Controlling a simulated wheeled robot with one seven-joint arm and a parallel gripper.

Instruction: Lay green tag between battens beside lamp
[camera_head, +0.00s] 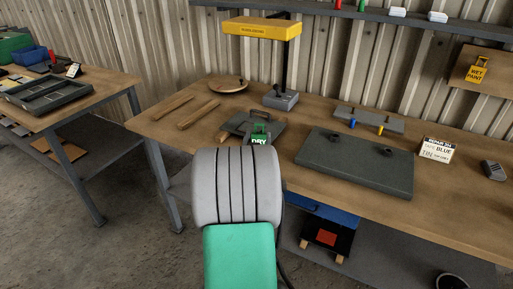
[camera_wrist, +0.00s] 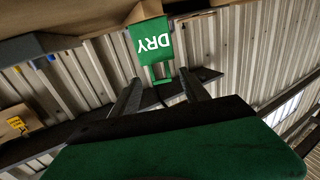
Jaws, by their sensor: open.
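The green tag (camera_head: 259,138), marked DRY, shows just beyond my arm in the head view. In the wrist view the tag (camera_wrist: 150,42) is ahead of my gripper (camera_wrist: 160,77), its narrow handle end between the open fingertips with gaps on both sides. My wrist hides most of the gripper in the head view, and what bears the tag is unclear. Two wooden battens, one left (camera_head: 171,104) and one right (camera_head: 198,115), lie roughly parallel on the bench with a bare strip between them. The lamp has a yellow head (camera_head: 262,28) and a grey base (camera_head: 281,99), right of the battens.
A round wooden board (camera_head: 228,86) lies behind the battens. A large grey panel (camera_head: 355,165), a white sign (camera_head: 437,149) and a grey strip with coloured pegs (camera_head: 368,120) are to the right. A yellow WET PAINT tag (camera_head: 478,70) hangs at the back right. The bench's left front (camera_head: 160,132) is clear.

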